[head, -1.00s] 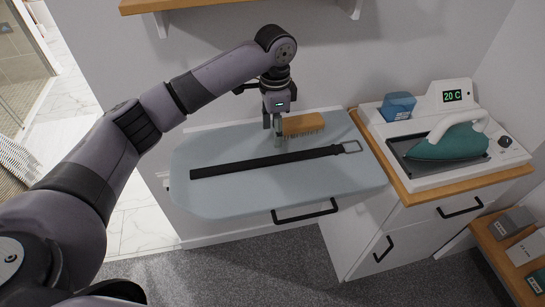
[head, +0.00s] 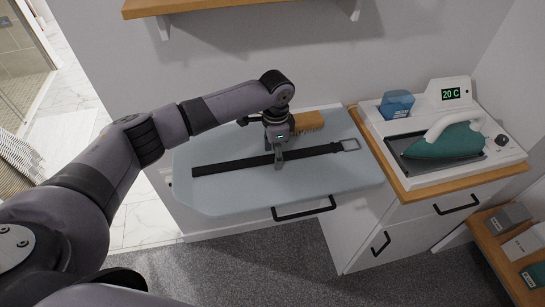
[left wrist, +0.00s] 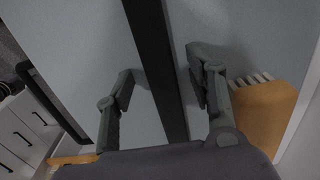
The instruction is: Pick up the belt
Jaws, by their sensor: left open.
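A black belt (head: 225,165) with a silver rectangular buckle (head: 350,145) lies stretched out flat across the light blue ironing board (head: 215,195). My left gripper (head: 278,162) points down over the middle of the belt. In the left wrist view the belt (left wrist: 158,70) runs between the two spread fingers of my left gripper (left wrist: 165,85). The fingers are apart, one on each side of the belt, and neither is seen touching it. My right gripper is not in view.
A wooden brush (head: 308,121) lies on the board just behind my left gripper; its bristles show near one finger in the left wrist view. A teal iron (head: 445,140) stands on the cabinet to the right. A wooden shelf (head: 200,5) hangs above.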

